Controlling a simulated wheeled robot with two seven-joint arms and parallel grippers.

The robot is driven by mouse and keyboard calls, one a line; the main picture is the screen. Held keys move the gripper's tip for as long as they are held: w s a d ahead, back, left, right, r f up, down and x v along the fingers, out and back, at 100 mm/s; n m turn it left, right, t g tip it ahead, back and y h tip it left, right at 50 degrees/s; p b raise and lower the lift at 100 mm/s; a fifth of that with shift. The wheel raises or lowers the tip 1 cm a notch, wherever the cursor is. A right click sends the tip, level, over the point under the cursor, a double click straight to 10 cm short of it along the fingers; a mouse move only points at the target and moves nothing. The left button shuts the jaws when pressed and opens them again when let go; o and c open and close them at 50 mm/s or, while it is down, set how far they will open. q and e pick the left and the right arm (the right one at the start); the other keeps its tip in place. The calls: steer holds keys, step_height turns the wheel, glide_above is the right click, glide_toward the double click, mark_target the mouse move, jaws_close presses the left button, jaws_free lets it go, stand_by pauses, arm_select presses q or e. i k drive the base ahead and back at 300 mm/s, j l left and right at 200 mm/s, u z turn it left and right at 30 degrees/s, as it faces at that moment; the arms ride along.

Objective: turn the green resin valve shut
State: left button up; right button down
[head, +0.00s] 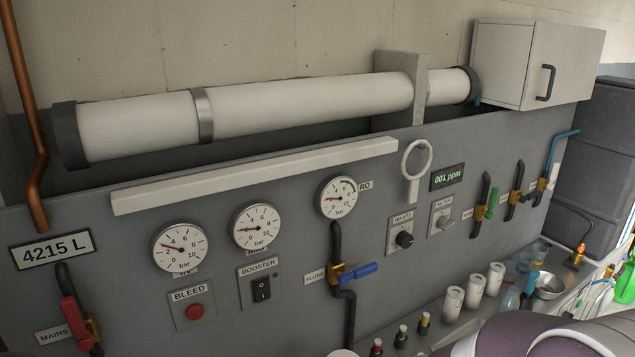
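The green valve handle (493,201) is on the right part of the grey panel. It stands nearly upright beside a short black pipe (485,188) with a brass body behind it. The label next to it is too small to read surely. Neither of my grippers can be made out. Rounded purple and white parts at the bottom right look like my own arm, well below the valve.
A blue-handled valve (359,271) and a red-handled valve (74,323) sit further left. Other brass valves (515,197) are close right of the green one.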

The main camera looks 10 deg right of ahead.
mark_target(489, 216)
steer(key=l+z, duration=0.1)
steer(key=z, duration=1.15)
